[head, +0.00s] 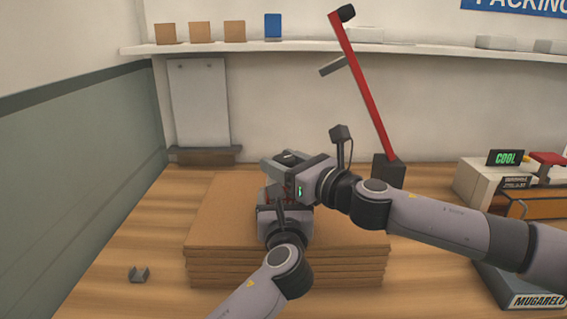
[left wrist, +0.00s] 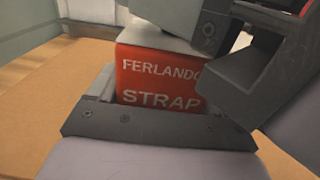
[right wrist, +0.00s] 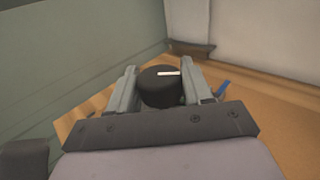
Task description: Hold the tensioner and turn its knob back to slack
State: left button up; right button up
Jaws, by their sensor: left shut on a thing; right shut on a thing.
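The tensioner (left wrist: 160,75) is a red block lettered "FERLANDO STRAP" in the left wrist view. My left gripper (head: 280,192) is shut on its body, above the brown stack; in the head view the grippers hide most of it. The knob (right wrist: 159,87) is black and round with a white pointer line. In the right wrist view that line points to the right. My right gripper (head: 284,163) is above the left one, with its fingers shut on the knob from both sides.
The stack of brown sheets (head: 215,210) lies under both grippers. A small grey clip (head: 139,274) lies on the table at left. A red lever arm (head: 365,90) rises from a dark base behind. A box marked "MUGARELO" (head: 520,295) and a machine with a "COOL" sign (head: 505,157) stand at right.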

jog(key=shift+w+n+g+y, duration=0.1)
jog(key=shift+n+g+y, duration=0.2)
jog(key=shift+y, duration=0.1)
jog(key=shift+r+n+g+y, duration=0.1)
jog(key=shift+n+g+y, duration=1.1)
jog(key=shift+g, duration=0.55)
jog(key=shift+r+n+g+y, duration=0.1)
jog(key=shift+n+g+y, duration=0.8)
jog(key=shift+n+g, duration=1.1)
jog(key=shift+g, duration=0.65)
jog(key=shift+w+d+n+g+y, duration=0.15)
jog(key=shift+n+g+y, duration=0.25)
jog(key=shift+n+g, duration=0.55)
jog(key=shift+g, duration=0.75)
jog(key=o, duration=1)
jog(key=shift+s+f, duration=0.1)
jog(key=shift+s, duration=0.15)
jog(key=shift+c, duration=0.2)
jog(key=d, duration=1.2)
